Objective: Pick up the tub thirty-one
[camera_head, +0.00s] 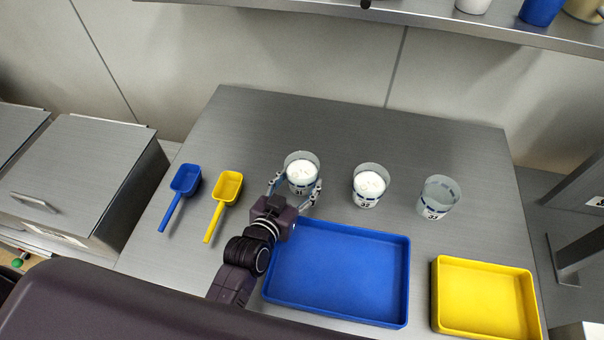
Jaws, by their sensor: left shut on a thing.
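Tub thirty-one (301,172) is a clear tub with white contents and a label reading 31. It stands on the steel table behind the blue tray. My left gripper (296,188) has its fingers on both sides of this tub and is shut on it. The tub looks upright; I cannot tell whether it is clear of the table. My right gripper is not in view.
Another tub with white contents (369,187) and an emptier-looking tub (437,198) stand to the right. A blue tray (340,272) and a yellow tray (487,297) lie in front. A blue scoop (185,180) and a yellow scoop (227,188) lie left. A shelf (400,14) overhangs the back.

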